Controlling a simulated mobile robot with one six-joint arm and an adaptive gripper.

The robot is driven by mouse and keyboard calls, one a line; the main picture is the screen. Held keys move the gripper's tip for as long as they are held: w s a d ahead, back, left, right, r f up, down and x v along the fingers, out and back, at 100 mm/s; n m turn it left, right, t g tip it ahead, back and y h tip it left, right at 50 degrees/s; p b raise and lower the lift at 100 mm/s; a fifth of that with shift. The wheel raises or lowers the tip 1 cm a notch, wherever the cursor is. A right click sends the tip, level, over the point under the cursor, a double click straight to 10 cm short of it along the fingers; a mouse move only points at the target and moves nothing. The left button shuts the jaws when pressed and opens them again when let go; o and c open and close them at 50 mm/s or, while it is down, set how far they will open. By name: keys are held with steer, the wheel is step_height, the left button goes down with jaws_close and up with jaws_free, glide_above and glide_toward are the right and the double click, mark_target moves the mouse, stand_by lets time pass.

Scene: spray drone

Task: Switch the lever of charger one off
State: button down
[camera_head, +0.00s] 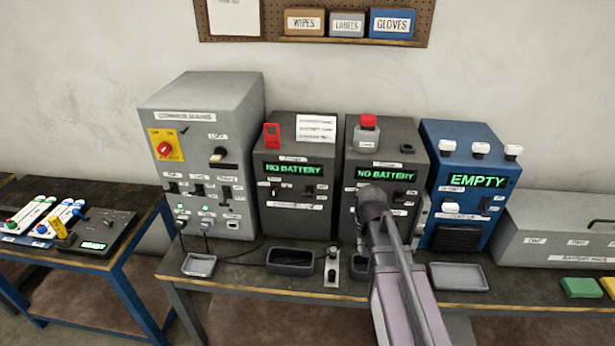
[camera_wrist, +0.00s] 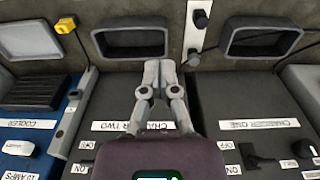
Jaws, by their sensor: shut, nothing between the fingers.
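Charger one (camera_head: 262,165) is the left dark box on the bench, with a green NO BATTERY display. The wrist view, upside down, shows its label CHARGER ONE (camera_wrist: 258,124) at right. A black lever (camera_wrist: 256,158) there has OFF and ON labels near it; it is small in the head view (camera_head: 309,188). I cannot tell its position surely. My gripper (camera_wrist: 159,65) is shut and empty, over the lower front of charger two (camera_wrist: 115,105), beside charger one. In the head view my arm hides the fingers.
Charger two (camera_head: 365,145) carries a red button on top. A blue box (camera_head: 465,135) reading EMPTY stands right of it, a grey console (camera_head: 200,95) left of charger one. Trays (camera_head: 290,262) and a small post (camera_head: 331,268) sit on the bench's front. Space above the boxes is clear.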

step_height(320, 180, up, 20)
steer(key=t+p, duration=0.1)
steer(key=p, duration=1.7)
glide_above(308, 194)
steer(key=s, duration=0.3)
steer(key=shift+w+r, duration=0.15)
steer(key=shift+w, duration=0.2)
steer(key=f+b, duration=0.4)
steer(key=w+f+b, duration=0.1)
steer(key=f+b, duration=0.4)
steer(key=w+f+b, duration=0.1)
steer(key=f+b, duration=0.3)
steer(key=f, duration=0.1)
steer(key=shift+d+r, duration=0.1)
